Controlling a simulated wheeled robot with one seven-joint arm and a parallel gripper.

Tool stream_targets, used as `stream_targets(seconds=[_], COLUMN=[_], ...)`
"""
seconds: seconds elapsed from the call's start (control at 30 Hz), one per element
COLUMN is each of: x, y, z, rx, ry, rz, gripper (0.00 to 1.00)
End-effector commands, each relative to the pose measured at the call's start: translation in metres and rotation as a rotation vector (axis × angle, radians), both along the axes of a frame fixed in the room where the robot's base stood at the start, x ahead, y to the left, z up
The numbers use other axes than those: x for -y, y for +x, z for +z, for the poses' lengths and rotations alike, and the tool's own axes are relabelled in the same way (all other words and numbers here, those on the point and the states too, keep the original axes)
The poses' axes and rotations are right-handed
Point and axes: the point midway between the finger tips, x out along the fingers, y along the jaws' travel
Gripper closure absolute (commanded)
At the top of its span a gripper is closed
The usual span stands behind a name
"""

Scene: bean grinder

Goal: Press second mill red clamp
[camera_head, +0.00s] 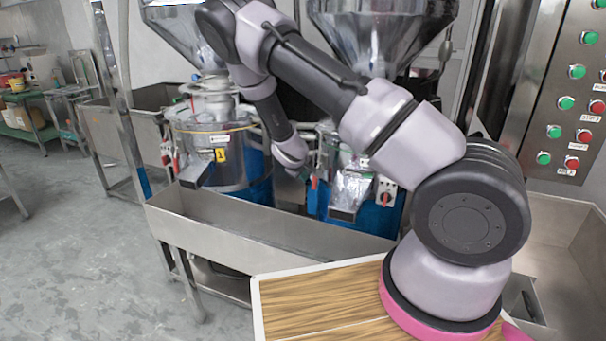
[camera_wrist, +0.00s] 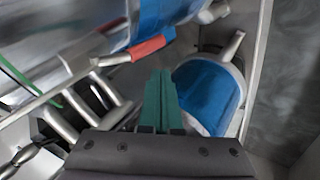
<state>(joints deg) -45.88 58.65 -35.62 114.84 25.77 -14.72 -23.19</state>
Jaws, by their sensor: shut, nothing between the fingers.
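The second mill (camera_head: 375,218), with a blue body and a shiny metal spout, stands behind my arm in the head view. Its red clamp (camera_head: 314,182) is a small upright handle at the mill's left side. In the wrist view the red clamp (camera_wrist: 152,47) lies just beyond and slightly left of my fingertips. My gripper (camera_wrist: 160,77) has green fingers pressed together with nothing between them. In the head view my gripper is small and hard to make out beside the mill's left side.
A long steel trough (camera_head: 250,222) runs in front of both mills. A wooden board (camera_head: 310,300) lies nearer. A panel with green and red buttons (camera_head: 565,103) is at right. Metal bars (camera_wrist: 85,105) lie left of my fingers.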

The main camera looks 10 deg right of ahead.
Motion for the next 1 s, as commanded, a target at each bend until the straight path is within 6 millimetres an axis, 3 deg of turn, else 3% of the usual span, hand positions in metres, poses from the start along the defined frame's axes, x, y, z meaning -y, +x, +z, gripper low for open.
stream_targets(seconds=[0.2, 1.0], x=[0.002, 0.022], y=[0.001, 0.009], z=[-0.012, -0.04], rx=[0.046, 0.043], ry=[-0.126, -0.11], rz=[0.005, -0.002], gripper=[1.0, 1.0])
